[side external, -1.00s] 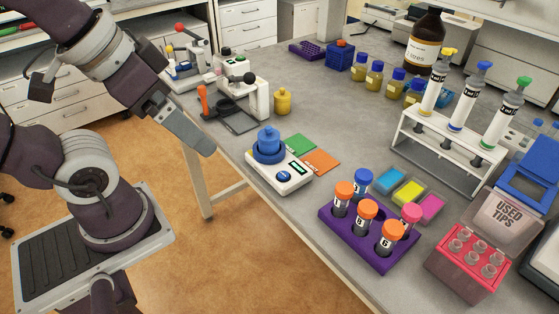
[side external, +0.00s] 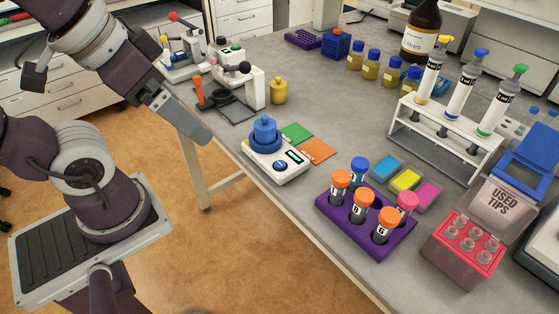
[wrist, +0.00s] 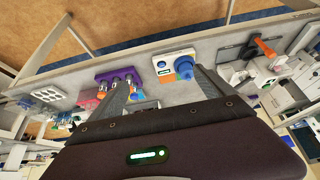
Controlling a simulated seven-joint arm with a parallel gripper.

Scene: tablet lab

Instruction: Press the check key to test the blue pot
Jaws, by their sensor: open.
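The blue pot (side external: 264,131) stands upright in a blue ring on a small white tester (side external: 262,168) near the table's front edge. The tester has a round blue key (side external: 281,164) and a small display (side external: 294,156) on its front. My gripper (side external: 198,132) is in the air, left of the tester and apart from it. In the wrist view, my gripper (wrist: 163,88) shows two spread fingers with nothing held. The blue pot (wrist: 184,68) and the blue key (wrist: 161,64) lie beyond the fingers there.
Green (side external: 296,133) and orange (side external: 317,150) cards lie behind the tester. A yellow pot (side external: 279,91) and a press with a black knob (side external: 248,85) stand farther back. A purple rack (side external: 350,222) of capped tubes stands right of the tester.

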